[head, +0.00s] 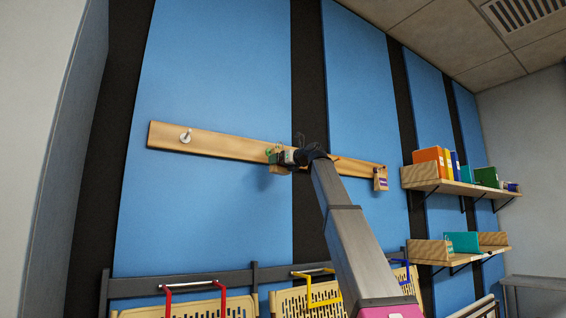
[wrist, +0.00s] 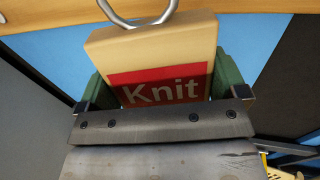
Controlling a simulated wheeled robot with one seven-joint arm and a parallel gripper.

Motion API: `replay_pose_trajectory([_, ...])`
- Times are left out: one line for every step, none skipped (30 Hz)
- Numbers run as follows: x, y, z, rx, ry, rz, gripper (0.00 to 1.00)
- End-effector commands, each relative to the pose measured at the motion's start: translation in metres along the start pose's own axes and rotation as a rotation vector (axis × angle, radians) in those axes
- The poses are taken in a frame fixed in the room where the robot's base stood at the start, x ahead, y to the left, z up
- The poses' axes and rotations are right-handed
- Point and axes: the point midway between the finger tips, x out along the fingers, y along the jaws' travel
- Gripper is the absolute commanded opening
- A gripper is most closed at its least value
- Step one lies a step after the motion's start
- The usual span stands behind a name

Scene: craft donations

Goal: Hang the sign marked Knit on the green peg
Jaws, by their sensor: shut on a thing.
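The sign marked Knit (wrist: 160,80) is a pale wooden block with a red label, white letters and a metal ring on top. My gripper (wrist: 165,100) is shut on it, one green-padded finger at each side. The ring (wrist: 140,12) is in front of the wooden rail (wrist: 50,18) in the wrist view. In the head view my gripper (head: 284,158) is at the middle of the rail (head: 225,145). A small green part shows there; I cannot tell whether it is the green peg or a finger pad. Whether the ring is around a peg is hidden.
A white peg (head: 185,136) is bare at the rail's left. Another sign with a purple label (head: 381,182) hangs at the right end. Shelves (head: 455,186) with books stand out at the right. Wooden crates with coloured handles (head: 190,304) are below. The blue wall panels are clear.

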Motion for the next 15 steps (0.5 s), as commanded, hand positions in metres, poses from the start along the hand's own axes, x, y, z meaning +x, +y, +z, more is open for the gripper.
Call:
replay_pose_trajectory([0.003,-0.001,0.000,0.000,0.000,0.000,0.59])
replay_pose_trajectory([0.005,-0.002,0.000,0.000,0.000,0.000,0.59])
replay_pose_trajectory([0.007,-0.002,0.000,0.000,0.000,0.000,0.59])
replay_pose_trajectory([0.008,-0.002,0.000,0.000,0.000,0.000,0.59])
replay_pose_trajectory([0.010,-0.003,0.000,0.000,0.000,0.000,0.59])
replay_pose_trajectory([0.012,-0.003,0.000,0.000,0.000,0.001,0.59])
replay_pose_trajectory([0.013,-0.003,0.000,0.000,0.000,0.001,0.59])
replay_pose_trajectory([0.015,-0.004,-0.001,0.000,0.000,0.001,0.59])
replay_pose_trajectory([0.017,-0.004,-0.001,0.000,0.000,0.001,0.59])
replay_pose_trajectory([0.018,-0.004,-0.001,0.000,0.000,0.001,0.59])
replay_pose_trajectory([0.019,-0.005,-0.001,0.000,0.000,0.001,0.59])
replay_pose_trajectory([0.021,-0.005,-0.001,0.000,0.000,0.001,0.59])
replay_pose_trajectory([0.023,-0.006,-0.001,0.000,0.000,0.001,0.59])
replay_pose_trajectory([0.025,-0.006,-0.001,0.000,-0.001,0.001,0.59])
replay_pose_trajectory([0.026,-0.007,-0.001,0.000,-0.001,0.001,0.59])
